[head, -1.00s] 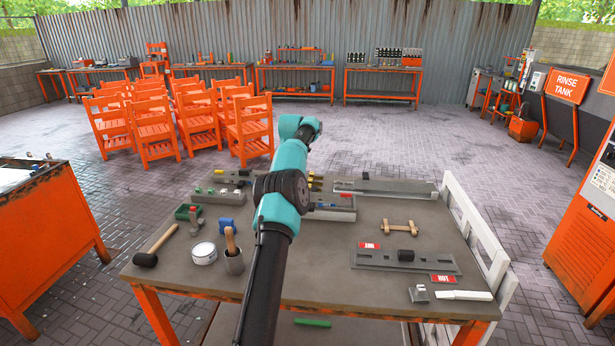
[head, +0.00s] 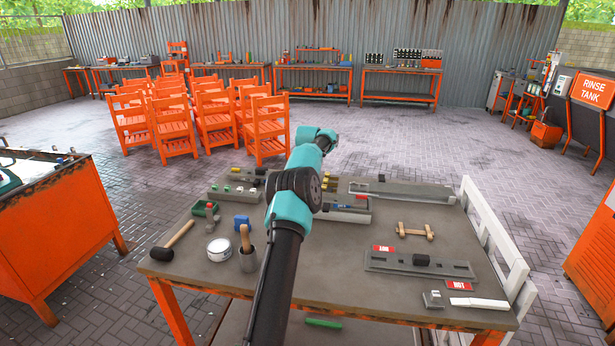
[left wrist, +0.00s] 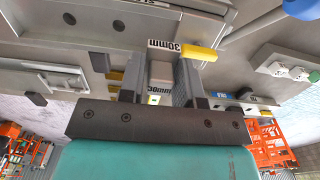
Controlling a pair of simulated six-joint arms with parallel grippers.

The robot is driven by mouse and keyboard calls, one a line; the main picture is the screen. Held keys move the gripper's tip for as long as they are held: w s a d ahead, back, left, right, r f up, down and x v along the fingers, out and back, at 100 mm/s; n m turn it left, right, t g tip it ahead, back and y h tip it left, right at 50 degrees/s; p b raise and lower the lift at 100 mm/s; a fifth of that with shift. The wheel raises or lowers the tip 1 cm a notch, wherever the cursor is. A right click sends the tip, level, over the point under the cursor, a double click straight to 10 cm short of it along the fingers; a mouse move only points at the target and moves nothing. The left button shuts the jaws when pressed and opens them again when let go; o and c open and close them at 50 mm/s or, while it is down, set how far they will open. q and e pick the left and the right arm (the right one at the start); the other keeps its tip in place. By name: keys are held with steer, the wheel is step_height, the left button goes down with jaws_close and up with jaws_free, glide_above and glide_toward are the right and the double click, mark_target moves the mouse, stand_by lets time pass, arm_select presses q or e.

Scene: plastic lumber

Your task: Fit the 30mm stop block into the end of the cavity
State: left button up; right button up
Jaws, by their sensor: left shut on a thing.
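In the left wrist view my left gripper (left wrist: 160,72) is shut on a small grey block (left wrist: 160,72) marked 30mm, the stop block. A finger lies on each side of it. A white 30mm label (left wrist: 166,46) and a yellow piece (left wrist: 200,51) show just beyond the fingertips. In the head view my left arm comes up from the bottom middle and hides its own gripper and the block. A long grey mould (head: 445,190) with a narrow channel lies at the back right of the bench; I cannot tell whether this is the cavity. My right gripper is in neither view.
Behind my arm stands a parts tray (head: 345,217). A dark grey slotted plate (head: 390,262) with red HOT labels lies front right, near a wooden-handled piece (head: 415,231).

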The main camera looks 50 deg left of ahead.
arm_select(q)
steer(key=shift+f, duration=1.3)
steer(key=shift+f, duration=0.9)
stand_by(1.2)
steer(key=o, duration=1)
steer(key=shift+s+a+f, duration=0.1)
steer(key=shift+c, duration=1.4)
